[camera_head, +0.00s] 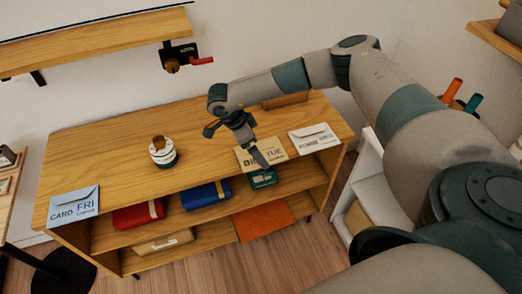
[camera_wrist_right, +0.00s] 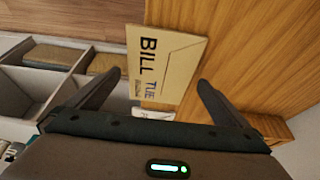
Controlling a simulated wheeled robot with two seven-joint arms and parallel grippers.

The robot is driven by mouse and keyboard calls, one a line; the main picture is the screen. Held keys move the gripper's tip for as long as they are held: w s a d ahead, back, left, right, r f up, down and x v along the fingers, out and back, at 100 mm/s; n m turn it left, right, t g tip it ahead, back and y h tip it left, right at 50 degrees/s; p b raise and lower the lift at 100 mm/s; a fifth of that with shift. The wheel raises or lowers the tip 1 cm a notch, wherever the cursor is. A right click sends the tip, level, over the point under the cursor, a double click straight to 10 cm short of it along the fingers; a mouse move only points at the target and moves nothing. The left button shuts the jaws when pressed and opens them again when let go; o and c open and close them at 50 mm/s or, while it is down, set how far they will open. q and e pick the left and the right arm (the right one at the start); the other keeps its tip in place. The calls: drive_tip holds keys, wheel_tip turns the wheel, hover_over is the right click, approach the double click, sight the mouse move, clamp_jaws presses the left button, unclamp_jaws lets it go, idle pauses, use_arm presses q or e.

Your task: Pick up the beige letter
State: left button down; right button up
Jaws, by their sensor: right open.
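The beige letter (camera_head: 272,150), printed BILL TUE, lies on the wooden shelf top near its front edge. It also shows in the right wrist view (camera_wrist_right: 172,68), where part of it overhangs the edge. My right gripper (camera_head: 259,157) is above the letter and covers part of it in the head view. In the wrist view its two fingers (camera_wrist_right: 160,82) are spread wide with nothing held between them, and the letter lies beyond them. My left gripper is not in view.
A white letter (camera_head: 314,138) lies right of the beige one; a blue CARD FRI letter (camera_head: 74,207) lies at the left end. A striped jar (camera_head: 163,154) stands on the top. Red (camera_head: 138,215) and blue (camera_head: 205,195) items sit on the shelf below.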

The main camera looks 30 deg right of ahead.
drive_tip(key=shift+d+f, duration=0.25)
drive_tip(key=shift+f, duration=0.3)
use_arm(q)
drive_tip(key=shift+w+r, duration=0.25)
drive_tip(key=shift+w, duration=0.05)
use_arm(e)
drive_tip(key=shift+f, duration=0.1)
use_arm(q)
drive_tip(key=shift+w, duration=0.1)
use_arm(e)
drive_tip(key=c, duration=0.9)
drive_tip(key=shift+c, duration=0.2)
